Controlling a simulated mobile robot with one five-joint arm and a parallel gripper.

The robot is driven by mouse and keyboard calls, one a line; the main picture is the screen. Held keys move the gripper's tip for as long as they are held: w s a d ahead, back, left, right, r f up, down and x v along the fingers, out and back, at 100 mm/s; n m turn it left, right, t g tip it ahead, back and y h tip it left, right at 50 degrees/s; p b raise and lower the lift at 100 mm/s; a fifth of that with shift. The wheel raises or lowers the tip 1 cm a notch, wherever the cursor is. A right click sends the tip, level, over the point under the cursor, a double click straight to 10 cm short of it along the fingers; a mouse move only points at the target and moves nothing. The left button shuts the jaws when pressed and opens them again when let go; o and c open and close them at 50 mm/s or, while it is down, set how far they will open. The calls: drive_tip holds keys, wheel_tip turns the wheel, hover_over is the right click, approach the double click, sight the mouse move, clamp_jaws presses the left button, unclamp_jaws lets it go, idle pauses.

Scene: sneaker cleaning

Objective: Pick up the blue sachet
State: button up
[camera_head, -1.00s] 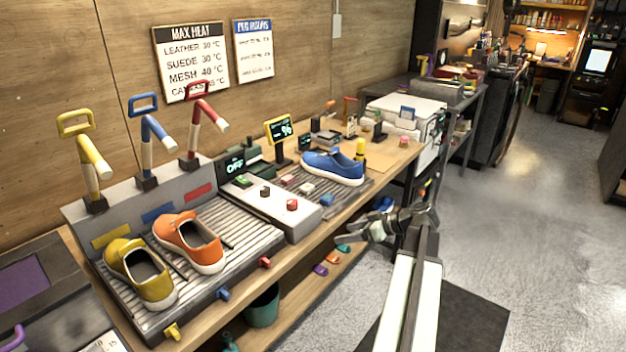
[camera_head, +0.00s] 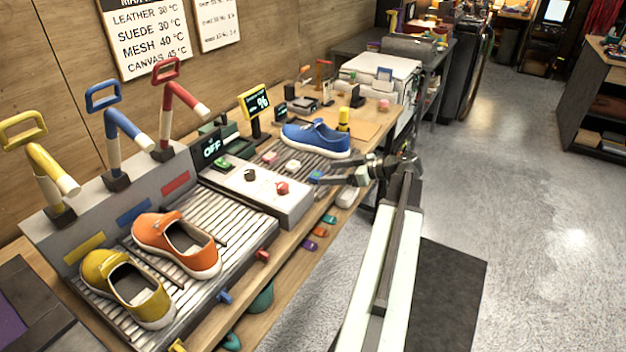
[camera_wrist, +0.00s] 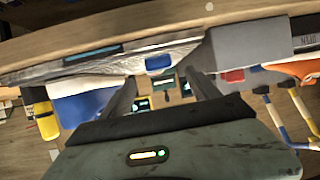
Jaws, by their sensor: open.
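The small blue sachet (camera_head: 316,176) lies on the ribbed grey tray, in a row with other small packets, in front of the blue shoe. My gripper (camera_head: 338,173) is open and empty, over the tray's right front edge, with its fingers pointing left toward the sachet. In the wrist view, the blue sachet (camera_wrist: 159,63) shows ahead, between the two spread fingers of my gripper (camera_wrist: 160,77). I cannot tell the exact gap between fingertips and sachet.
A blue shoe (camera_head: 316,138) and a yellow bottle (camera_head: 343,119) stand just behind. A white sachet (camera_head: 292,166) lies left of the blue one. A control box (camera_head: 240,183) with knobs and two shoes (camera_head: 178,246) are further left.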

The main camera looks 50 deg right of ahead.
sight(318, 175)
drive_tip(key=b+x, duration=0.1)
drive_tip(key=x, duration=0.1)
drive_tip(key=b+x, duration=0.1)
drive_tip(key=x, duration=0.1)
drive_tip(key=shift+w+f, duration=0.15)
drive_tip(key=shift+f, duration=0.3)
drive_tip(key=shift+w+a, duration=0.15)
drive_tip(key=shift+w, duration=0.05)
drive_tip(key=shift+c, duration=0.3)
drive_tip(key=shift+s, duration=0.1)
drive_tip(key=c, duration=1.4)
drive_tip(key=shift+o, duration=0.2)
drive_tip(key=shift+r, duration=0.1)
drive_tip(key=shift+r, duration=0.1)
